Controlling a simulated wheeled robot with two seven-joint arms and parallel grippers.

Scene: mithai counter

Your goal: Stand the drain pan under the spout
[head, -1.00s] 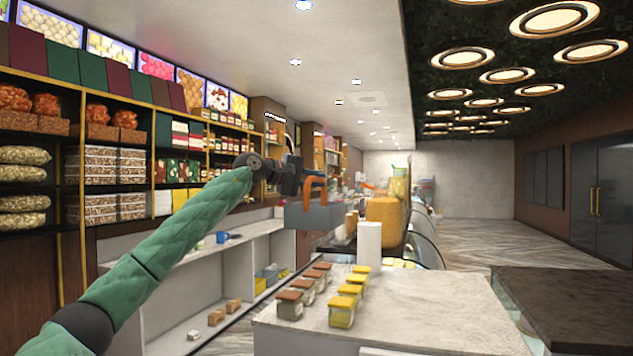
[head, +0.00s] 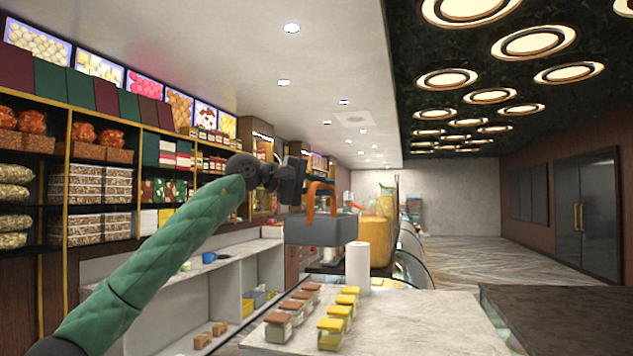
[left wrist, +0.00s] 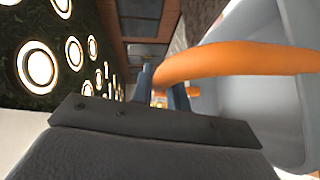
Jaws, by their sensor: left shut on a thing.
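The drain pan (head: 322,231) is a grey pan with an orange handle (head: 311,200). My left gripper (head: 310,188) is shut on that handle, and the pan hangs below it in the air, beyond the pale counter. In the left wrist view the orange handle (left wrist: 235,62) passes at the fingers, and the grey inside of the pan (left wrist: 245,100) fills the right side. The spout cannot be made out. My right gripper is not in view.
A pale counter (head: 400,325) carries several jars with brown and yellow lids (head: 330,333) and a white paper roll (head: 357,266). An orange-yellow dispenser-like container (head: 378,240) stands behind the pan. Tall shelves (head: 98,165) line the left wall. Open floor lies at the right back.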

